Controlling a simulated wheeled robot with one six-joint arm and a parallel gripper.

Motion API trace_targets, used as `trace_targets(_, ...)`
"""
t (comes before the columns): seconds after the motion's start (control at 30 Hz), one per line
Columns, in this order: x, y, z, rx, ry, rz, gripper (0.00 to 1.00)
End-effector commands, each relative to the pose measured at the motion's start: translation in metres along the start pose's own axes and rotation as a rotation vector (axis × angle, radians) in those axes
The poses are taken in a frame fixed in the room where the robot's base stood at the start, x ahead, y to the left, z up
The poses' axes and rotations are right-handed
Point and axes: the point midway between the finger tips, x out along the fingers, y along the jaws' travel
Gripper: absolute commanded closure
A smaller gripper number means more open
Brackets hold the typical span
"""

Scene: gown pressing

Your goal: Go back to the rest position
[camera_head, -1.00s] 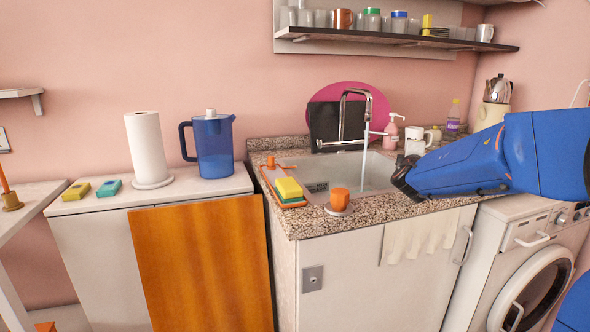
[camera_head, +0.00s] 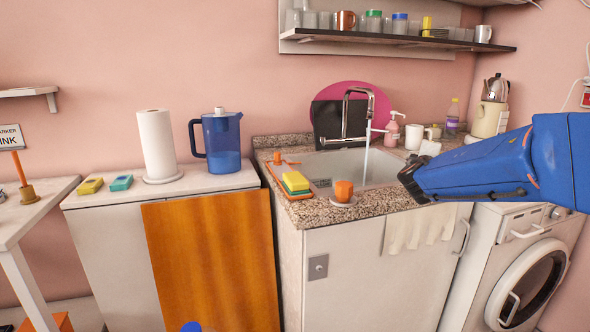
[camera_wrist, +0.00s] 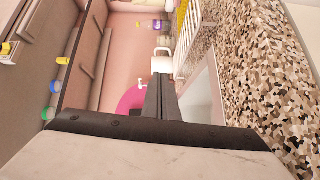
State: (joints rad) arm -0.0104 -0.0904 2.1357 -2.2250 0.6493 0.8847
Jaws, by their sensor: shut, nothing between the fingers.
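My gripper (camera_head: 408,180) is at the end of my blue arm, which comes in from the right in the head view. It is in the air in front of the sink (camera_head: 345,168), above the speckled counter (camera_head: 385,207). In the wrist view my gripper (camera_wrist: 161,85) shows its two dark fingers pressed together, with nothing between them. Water runs from the tap (camera_head: 368,100) into the sink.
A sponge (camera_head: 295,182) lies on an orange tray (camera_head: 274,179). A blue jug (camera_head: 221,142) and a paper roll (camera_head: 157,145) stand on the left cabinet. A washing machine (camera_head: 487,250) is at the right.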

Motion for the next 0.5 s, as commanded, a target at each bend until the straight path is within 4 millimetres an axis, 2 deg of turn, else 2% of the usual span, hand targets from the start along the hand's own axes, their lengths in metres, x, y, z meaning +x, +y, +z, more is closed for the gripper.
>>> trace_targets(0.17, -0.024, 0.002, 0.033, 0.074, -0.086, -0.028, 1.0)
trace_targets(0.27, -0.045, -0.001, 0.059, 0.135, -0.154, -0.058, 1.0)
trace_targets(0.5, -0.115, -0.03, 0.126, 0.313, -0.342, -0.187, 1.0)
